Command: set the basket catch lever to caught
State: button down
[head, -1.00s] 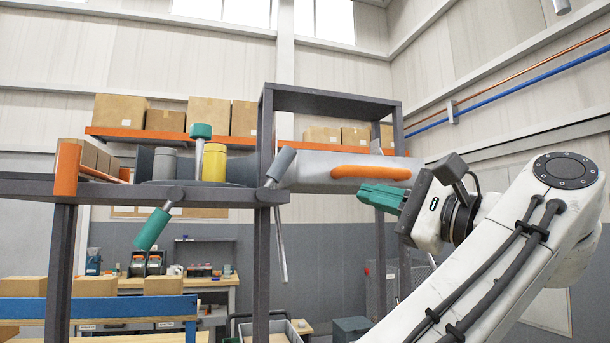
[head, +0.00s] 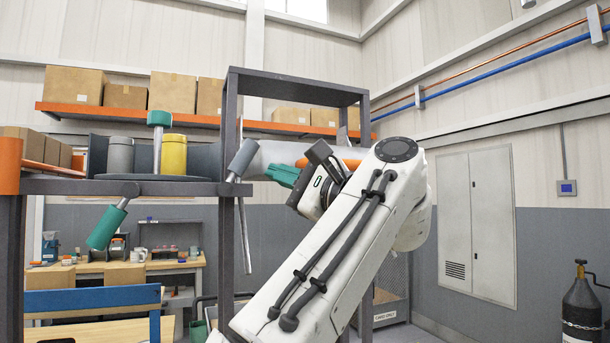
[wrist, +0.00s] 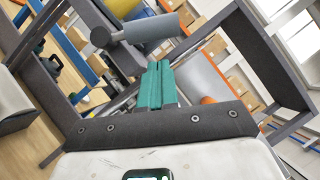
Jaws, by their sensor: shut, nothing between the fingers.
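A grey-handled lever (head: 242,159) sits at the right end of the grey frame's front rail, its handle tilted up to the right. A teal-handled lever (head: 107,228) hangs from a pivot under the rail, tilted down to the left. I cannot tell which is the basket catch lever; no label shows. My gripper (head: 271,173) has teal fingers, shut and empty, just right of the grey handle, and appears apart from it. In the wrist view the fingers (wrist: 157,72) point toward the grey handle (wrist: 150,27), which lies just beyond their tips.
A grey cylinder (head: 120,156), a yellow cylinder (head: 173,155) and a teal-topped post (head: 159,119) stand on the frame. A thin metal rod (head: 244,235) hangs below the grey handle. Dark uprights (head: 229,160) of the frame stand close to my gripper. An orange post (head: 9,167) is far left.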

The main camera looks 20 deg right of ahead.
aim_at(240, 163)
jog(key=shift+w+a+r+p, duration=0.15)
jog(key=shift+a+r, duration=0.2)
jog(key=shift+a, duration=0.25)
jog(key=shift+a+r+p, duration=0.15)
jog(key=shift+a+r, duration=0.15)
jog(key=shift+a, duration=0.25)
